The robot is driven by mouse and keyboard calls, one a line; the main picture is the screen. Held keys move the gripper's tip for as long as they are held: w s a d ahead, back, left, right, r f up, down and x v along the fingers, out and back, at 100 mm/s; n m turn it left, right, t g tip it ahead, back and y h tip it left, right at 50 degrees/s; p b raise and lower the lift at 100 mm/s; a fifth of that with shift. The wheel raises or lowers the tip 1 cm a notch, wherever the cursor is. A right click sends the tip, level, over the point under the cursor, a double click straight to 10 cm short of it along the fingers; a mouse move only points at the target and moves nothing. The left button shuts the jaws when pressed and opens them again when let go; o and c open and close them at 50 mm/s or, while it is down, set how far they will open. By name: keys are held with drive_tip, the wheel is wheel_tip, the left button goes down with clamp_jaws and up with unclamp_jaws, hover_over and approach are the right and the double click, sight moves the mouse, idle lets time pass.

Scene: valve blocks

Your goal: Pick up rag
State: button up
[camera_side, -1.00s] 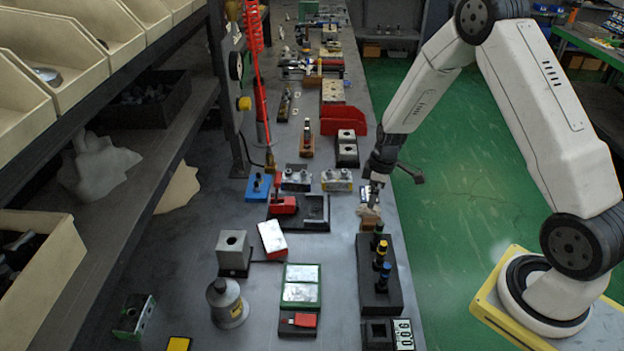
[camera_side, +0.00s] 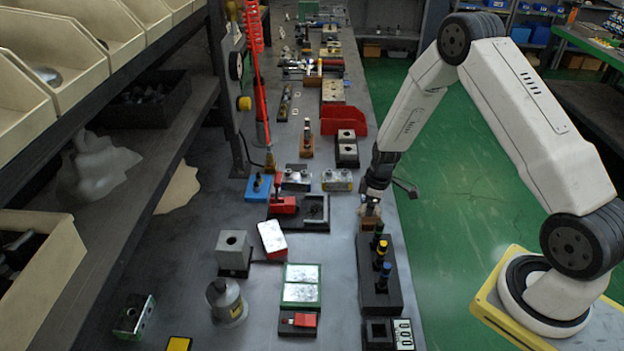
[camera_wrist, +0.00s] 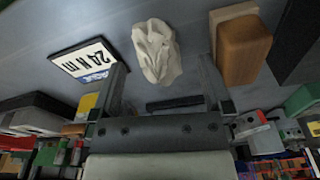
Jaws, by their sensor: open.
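The rag (camera_wrist: 157,52) is a crumpled off-white cloth on the grey bench in the wrist view. My gripper (camera_wrist: 165,80) is open, with one finger on each side of the rag's line and the rag lying just beyond them. In the side view my gripper (camera_side: 370,204) is low over the bench's right edge. A small pale patch by its fingertips seems to be the rag (camera_side: 366,211), mostly hidden there. I cannot tell whether the fingers touch it.
A wooden block (camera_wrist: 243,52) stands close to the rag. A "24 N m" label plate (camera_wrist: 84,62) lies on the other side. In the side view a black block with coloured knobs (camera_side: 379,285) is just in front. A red bin (camera_side: 345,121) stands farther back.

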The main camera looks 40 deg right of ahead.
idle(0.4)
drive_tip(key=c, duration=1.3)
drive_tip(key=shift+r, duration=0.2)
drive_tip(key=shift+c, duration=0.2)
drive_tip(key=shift+r, duration=0.85)
drive_tip(key=s+a+r, duration=0.3)
drive_tip(key=s+r, duration=0.8)
drive_tip(key=s, duration=0.2)
drive_tip(key=shift+s+a, duration=0.15)
drive_tip(key=shift+s, duration=0.2)
